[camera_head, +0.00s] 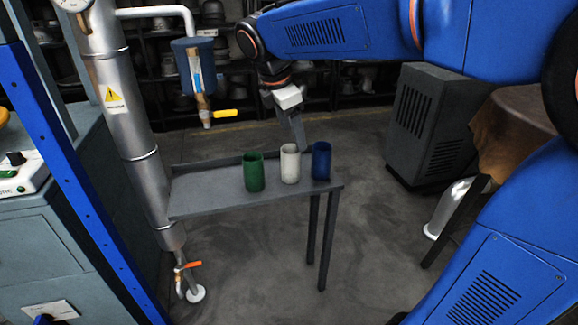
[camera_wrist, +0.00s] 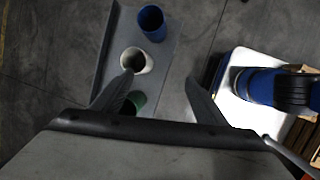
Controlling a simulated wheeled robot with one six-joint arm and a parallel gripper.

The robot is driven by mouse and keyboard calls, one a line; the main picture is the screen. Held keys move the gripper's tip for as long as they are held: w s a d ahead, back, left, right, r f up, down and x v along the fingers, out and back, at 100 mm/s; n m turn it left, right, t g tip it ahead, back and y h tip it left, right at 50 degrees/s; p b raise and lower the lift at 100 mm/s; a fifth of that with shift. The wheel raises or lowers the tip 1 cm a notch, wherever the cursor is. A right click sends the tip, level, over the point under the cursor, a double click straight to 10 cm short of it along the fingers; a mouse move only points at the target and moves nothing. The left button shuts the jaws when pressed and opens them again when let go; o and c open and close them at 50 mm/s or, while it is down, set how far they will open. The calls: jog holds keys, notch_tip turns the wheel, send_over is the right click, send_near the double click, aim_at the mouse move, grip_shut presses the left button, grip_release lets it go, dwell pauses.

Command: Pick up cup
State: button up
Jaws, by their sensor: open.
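Three open-topped cups stand upright in a row on a narrow grey table (camera_head: 215,187). The green cup (camera_head: 254,172) is on the left, the white cup (camera_head: 290,164) in the middle and the blue cup (camera_head: 321,161) on the right. My gripper (camera_head: 300,142) points down above the table, just behind the white and blue cups. In the wrist view my gripper (camera_wrist: 162,80) is open with nothing between its fingers. Its left fingertip overlaps the white cup (camera_wrist: 136,61). The green cup (camera_wrist: 135,101) is partly hidden by that finger, and the blue cup (camera_wrist: 152,22) is farther up.
A metal pipe column (camera_head: 125,110) with a warning label stands at the table's left end. A blue cylinder with a yellow-handled valve (camera_head: 222,113) hangs behind the table. A dark grey cabinet (camera_head: 432,125) stands to the right. The table's left part is bare.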

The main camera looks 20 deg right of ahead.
jog(key=w+a+n, duration=0.3)
jog(key=w+a, duration=0.1)
jog(key=w, duration=0.1)
send_near(291, 161)
jog(key=shift+n+h, duration=0.3)
jog(key=shift+h, duration=0.1)
jog(key=w+f, duration=0.1)
jog(key=f, duration=0.1)
jog(key=w+f, duration=0.1)
jog(key=f, duration=0.1)
jog(key=w+f, duration=0.1)
jog(key=f, duration=0.1)
jog(key=shift+w+d, duration=0.35)
jog(key=shift+w, duration=0.05)
jog(key=shift+d+x, duration=0.15)
jog(key=shift+x, duration=1.4)
jog(key=shift+d+x, duration=0.15)
jog(key=shift+x, duration=1.45)
jog(key=shift+s+r, duration=0.1)
jog(key=shift+s, duration=0.05)
jog(key=c, duration=1.2)
